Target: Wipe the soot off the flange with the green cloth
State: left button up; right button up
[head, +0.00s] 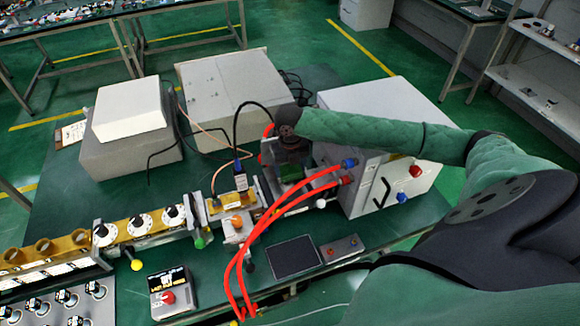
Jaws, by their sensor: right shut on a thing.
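My right arm reaches in from the right, and its dark right gripper (291,158) points down between the grey boxes and the white cabinet. It is shut on a small green piece, which looks like the green cloth (291,173), just below the fingers. The flange and any soot on it cannot be made out; the gripper and cloth cover that spot. Whether the cloth touches a surface cannot be told. My left gripper is not in view.
A white cabinet (372,110) stands right of the gripper, with red hoses (262,232) arching in front. Grey boxes (222,95) stand behind, left. A brass waveguide row (140,226) runs left. A black pad (293,257) and a small meter (171,292) lie in front.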

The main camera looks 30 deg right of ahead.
jog(key=shift+f, duration=0.75)
jog(key=shift+a+r, duration=0.1)
